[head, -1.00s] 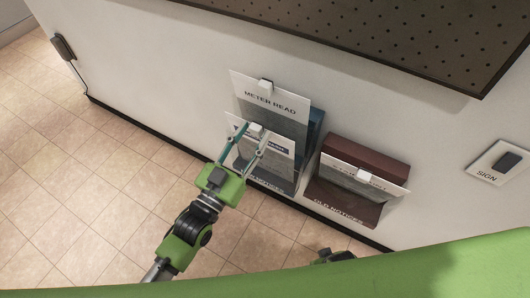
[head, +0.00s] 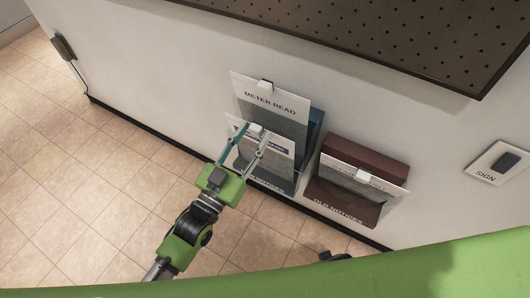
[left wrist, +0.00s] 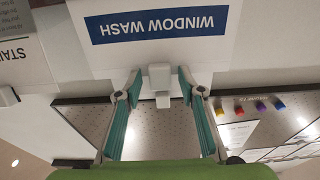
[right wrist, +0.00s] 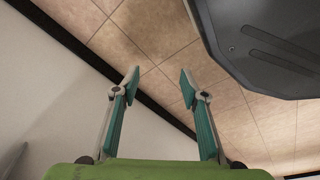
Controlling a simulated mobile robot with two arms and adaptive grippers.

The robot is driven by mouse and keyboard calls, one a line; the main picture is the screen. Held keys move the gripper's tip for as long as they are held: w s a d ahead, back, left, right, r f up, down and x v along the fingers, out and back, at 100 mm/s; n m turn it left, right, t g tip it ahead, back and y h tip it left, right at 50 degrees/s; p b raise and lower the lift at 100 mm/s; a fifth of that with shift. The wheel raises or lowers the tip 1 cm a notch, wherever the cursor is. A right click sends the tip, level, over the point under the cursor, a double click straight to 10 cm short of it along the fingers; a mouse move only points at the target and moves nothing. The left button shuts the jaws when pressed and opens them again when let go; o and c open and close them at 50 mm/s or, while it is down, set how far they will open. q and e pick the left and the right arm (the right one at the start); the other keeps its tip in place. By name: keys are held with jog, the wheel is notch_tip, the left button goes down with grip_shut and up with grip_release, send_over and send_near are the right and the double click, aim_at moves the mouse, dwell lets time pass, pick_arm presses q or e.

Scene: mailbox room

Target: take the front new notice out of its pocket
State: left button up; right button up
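The new notices pocket (head: 272,184) hangs on the wall, its label partly covered by my left gripper. The front notice (head: 280,150) is a white sheet in it with a pale tab (head: 256,128) at its top; in the left wrist view the sheet reads WINDOW WASH (left wrist: 230,50). Behind it stands a taller METER READ notice (head: 300,106) with its own tab. My left gripper (head: 254,132) is open, its fingertips on either side of the front tab (left wrist: 160,78), with small gaps visible. My right gripper (right wrist: 158,82) is open and empty.
The old notices pocket (head: 335,202), brown-red with a tabbed sheet, hangs to the right. A SIGN plate (head: 497,163) is farther right. A dark perforated board (head: 400,35) juts above. Open tiled floor (head: 80,200) lies at left.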

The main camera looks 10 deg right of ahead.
pick_arm(q)
jog(key=c, duration=1)
